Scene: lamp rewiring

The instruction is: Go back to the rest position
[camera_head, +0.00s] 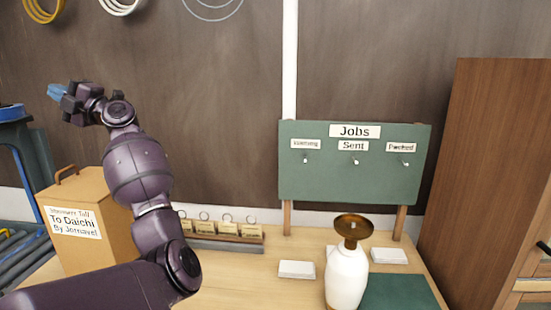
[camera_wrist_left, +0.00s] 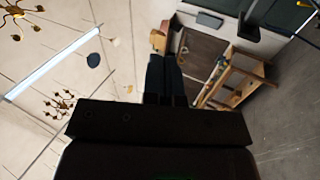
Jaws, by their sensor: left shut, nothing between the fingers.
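My left arm (camera_head: 138,172) comes in from the lower left of the head view and is raised, bent up and to the left. My left gripper (camera_head: 56,91) is at the upper left, high above a cardboard box, with its blue fingertips pointing left. It is shut and empty. In the left wrist view the gripper (camera_wrist_left: 160,72) shows as dark fingers close together, with the room tilted behind them. My right gripper is in neither view.
A cardboard box (camera_head: 85,225) labelled "To Daichi" stands on the bench (camera_head: 235,275) at left. A rack of tags (camera_head: 222,231), white vase (camera_head: 346,278) with brown top, card stacks (camera_head: 297,269) and green Jobs board (camera_head: 353,180) are further right. A brown cabinet (camera_head: 490,180) stands right.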

